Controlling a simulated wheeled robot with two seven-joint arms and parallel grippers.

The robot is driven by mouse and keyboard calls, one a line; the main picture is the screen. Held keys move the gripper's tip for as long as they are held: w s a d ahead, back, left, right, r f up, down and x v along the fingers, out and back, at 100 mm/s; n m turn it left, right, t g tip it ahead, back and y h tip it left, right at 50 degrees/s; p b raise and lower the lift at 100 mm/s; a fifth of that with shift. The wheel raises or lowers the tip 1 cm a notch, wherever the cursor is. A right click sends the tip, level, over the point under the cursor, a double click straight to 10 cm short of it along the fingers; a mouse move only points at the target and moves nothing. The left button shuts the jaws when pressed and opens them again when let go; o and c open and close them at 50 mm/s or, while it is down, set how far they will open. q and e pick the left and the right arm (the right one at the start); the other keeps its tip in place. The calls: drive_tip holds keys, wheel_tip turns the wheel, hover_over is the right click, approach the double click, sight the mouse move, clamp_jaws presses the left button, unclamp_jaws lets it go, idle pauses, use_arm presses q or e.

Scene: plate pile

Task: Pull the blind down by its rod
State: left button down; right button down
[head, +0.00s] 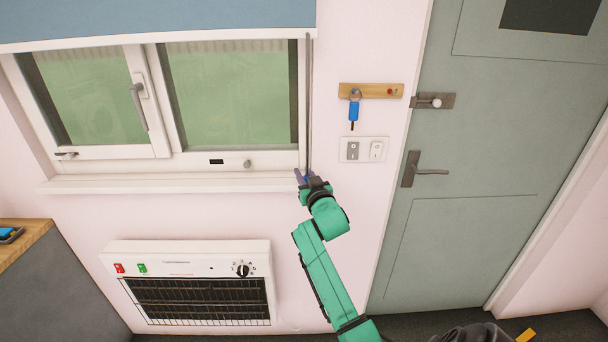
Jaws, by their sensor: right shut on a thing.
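The blue blind (160,16) hangs across the top of the window, with its lower edge above the panes. The thin grey rod (308,100) hangs straight down along the right side of the window frame. My right gripper (304,177) is at the rod's lower end, near the right end of the window sill, and is shut on the rod. The fingers and my wrist hide the rod's bottom tip. My left gripper is out of view.
A white heater (190,262) is on the wall below the window. Right of the rod are a wooden key board (371,90), a switch plate (364,150) and a grey-green door (480,150). A counter (22,240) stands at the left. The wall around my gripper is clear.

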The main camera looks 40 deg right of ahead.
idle(0.9)
wheel_tip(320, 180, down, 5)
drive_tip(key=b, duration=0.3)
drive_tip(key=shift+b, duration=0.35)
drive_tip(key=c, duration=0.7)
unclamp_jaws()
drive_tip(key=b+v, duration=0.2)
drive_tip(key=v, duration=1.2)
drive_tip(key=shift+s+b, duration=0.25)
drive_tip(key=shift+b, duration=0.1)
